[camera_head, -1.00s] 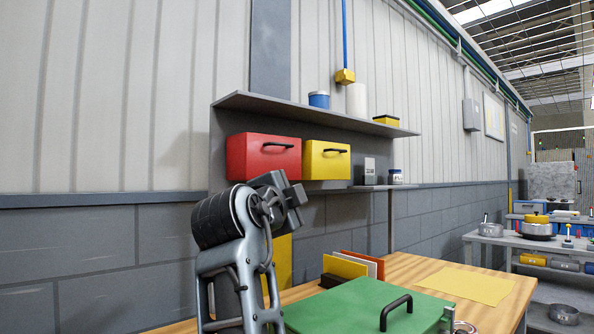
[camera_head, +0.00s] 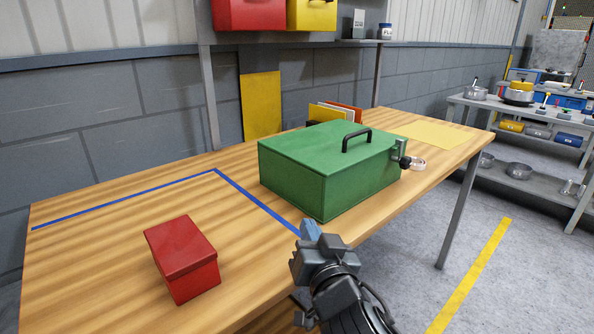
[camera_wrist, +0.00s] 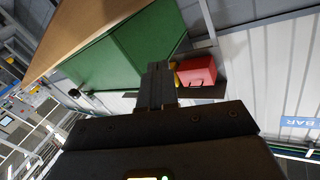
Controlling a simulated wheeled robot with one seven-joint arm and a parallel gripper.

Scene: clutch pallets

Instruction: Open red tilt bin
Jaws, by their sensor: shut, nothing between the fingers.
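My gripper (camera_head: 311,231) is low in the head view, in front of the workbench and well apart from the bin. Its fingers are together and empty in the wrist view (camera_wrist: 157,85).
The workbench (camera_head: 100,260) carries a green box (camera_head: 325,180) with a black handle, a small red box (camera_head: 184,262) and upright folders (camera_head: 330,113).

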